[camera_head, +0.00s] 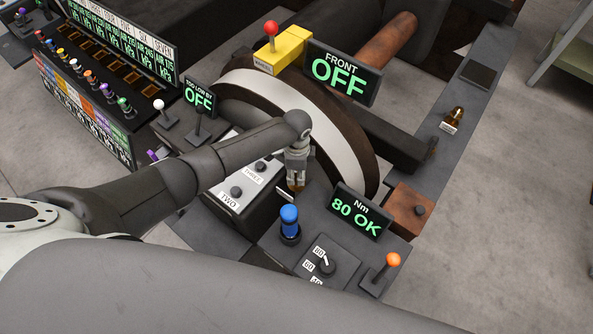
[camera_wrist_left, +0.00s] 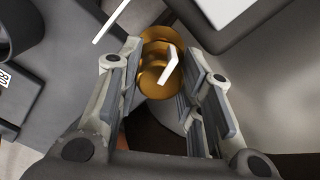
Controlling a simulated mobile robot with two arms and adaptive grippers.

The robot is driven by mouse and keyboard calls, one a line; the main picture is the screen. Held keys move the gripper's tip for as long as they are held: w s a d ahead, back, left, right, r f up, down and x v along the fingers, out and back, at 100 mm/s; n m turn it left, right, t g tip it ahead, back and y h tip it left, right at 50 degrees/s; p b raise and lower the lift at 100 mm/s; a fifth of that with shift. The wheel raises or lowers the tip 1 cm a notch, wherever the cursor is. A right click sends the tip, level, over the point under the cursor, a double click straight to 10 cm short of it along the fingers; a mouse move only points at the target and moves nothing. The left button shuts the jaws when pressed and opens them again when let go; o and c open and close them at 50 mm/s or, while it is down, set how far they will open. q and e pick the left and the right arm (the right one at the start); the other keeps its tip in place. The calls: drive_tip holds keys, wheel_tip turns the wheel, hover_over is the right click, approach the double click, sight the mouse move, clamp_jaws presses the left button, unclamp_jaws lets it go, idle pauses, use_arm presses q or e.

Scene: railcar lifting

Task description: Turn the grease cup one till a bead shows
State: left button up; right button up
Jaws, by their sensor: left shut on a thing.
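My left gripper (camera_head: 295,184) points down and is shut on a brass grease cup (camera_wrist_left: 150,82), with one finger on each side of it. The cup is round and stepped, with a white pointer mark on its top in the left wrist view. In the head view the fingers hide most of it, and the small white label beside it is too small to read. A second brass grease cup (camera_head: 457,114) stands apart on the dark bench at the right, with its own white label. I cannot make out a bead at the held cup. My right gripper is not in view.
A blue-topped knob (camera_head: 289,216), a dial (camera_head: 325,264) and an orange-knobbed lever (camera_head: 381,272) stand close to the gripper. The "80 OK" display (camera_head: 358,215) is just right. A large wheel (camera_head: 318,112) rises behind. A box with knobs (camera_head: 238,193) lies left.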

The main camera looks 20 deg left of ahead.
use_arm(q)
drive_tip(key=m, duration=0.5)
drive_tip(key=shift+w+m, duration=0.1)
drive_tip(key=shift+m, duration=0.2)
drive_tip(key=m+b, duration=0.1)
drive_tip(key=m, duration=0.3)
drive_tip(key=shift+m, duration=0.4)
drive_tip(key=o, duration=1)
drive_tip(key=shift+o, duration=0.2)
